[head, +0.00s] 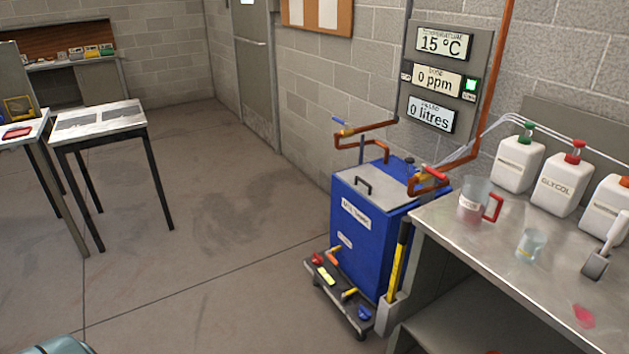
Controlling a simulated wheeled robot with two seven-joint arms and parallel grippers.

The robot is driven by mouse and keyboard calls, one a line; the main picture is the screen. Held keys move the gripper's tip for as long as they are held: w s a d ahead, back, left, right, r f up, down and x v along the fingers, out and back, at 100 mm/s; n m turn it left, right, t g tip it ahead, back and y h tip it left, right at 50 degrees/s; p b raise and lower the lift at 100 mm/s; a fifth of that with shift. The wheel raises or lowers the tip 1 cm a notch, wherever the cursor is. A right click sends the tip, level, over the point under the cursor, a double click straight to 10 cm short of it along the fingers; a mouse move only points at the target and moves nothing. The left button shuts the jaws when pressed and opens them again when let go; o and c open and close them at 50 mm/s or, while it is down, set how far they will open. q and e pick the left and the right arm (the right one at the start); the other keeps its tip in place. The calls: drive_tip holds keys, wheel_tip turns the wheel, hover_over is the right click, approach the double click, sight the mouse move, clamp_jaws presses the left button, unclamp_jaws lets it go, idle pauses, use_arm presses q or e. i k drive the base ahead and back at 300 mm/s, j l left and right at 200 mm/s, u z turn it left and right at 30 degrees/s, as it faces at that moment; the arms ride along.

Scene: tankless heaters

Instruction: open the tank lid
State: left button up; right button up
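The tank (364,241) is a blue box with white labels on its front, standing against the block wall right of the middle. Its grey lid (376,180) lies flat on top and looks closed. A black bar handle (363,184) stands up from the lid near its left front edge. Neither of my grippers shows in the head view, so their distance to the lid and their state cannot be seen.
Copper pipes with a blue-handled valve (341,126) and a red-handled valve (433,176) run close behind and right of the lid. A low wheeled platform (335,288) juts out in front. A steel bench (500,262) with jugs stands right.

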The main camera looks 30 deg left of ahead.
sight(388, 194)
drive_tip(key=j+u, duration=0.1)
drive_tip(key=u, duration=0.6)
